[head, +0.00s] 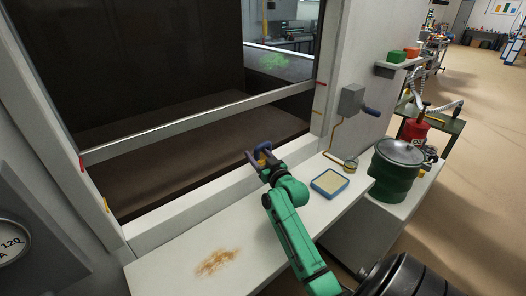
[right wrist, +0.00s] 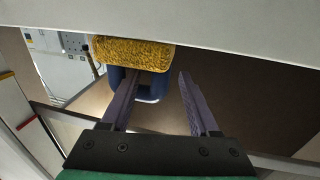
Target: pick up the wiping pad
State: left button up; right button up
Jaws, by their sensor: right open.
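The wiping pad shows in the right wrist view as a rough yellow block (right wrist: 135,53) with a blue body (right wrist: 153,88) below it. My right gripper (right wrist: 160,76) is open. Its left finger overlaps the pad in that view and its right finger stands clear to the right; contact cannot be told. In the head view my right gripper (head: 260,157) is at the front sill of the cabinet, with a small yellow and blue piece (head: 265,147) at its fingers. My left gripper is out of view.
A brown stain (head: 217,262) marks the white bench (head: 185,240). A green lidded drum (head: 396,172) stands farther right. The cabinet sash bar (head: 190,125) crosses behind the gripper.

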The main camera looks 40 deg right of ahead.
jog(key=shift+w+d+f, duration=0.15)
jog(key=shift+w, duration=0.35)
jog(key=shift+s, duration=0.15)
grip_shut()
notch_tip(320, 180, up, 9)
jog(key=shift+r+b, duration=0.15)
jog(key=shift+b, duration=0.8)
jog(key=shift+r, duration=0.45)
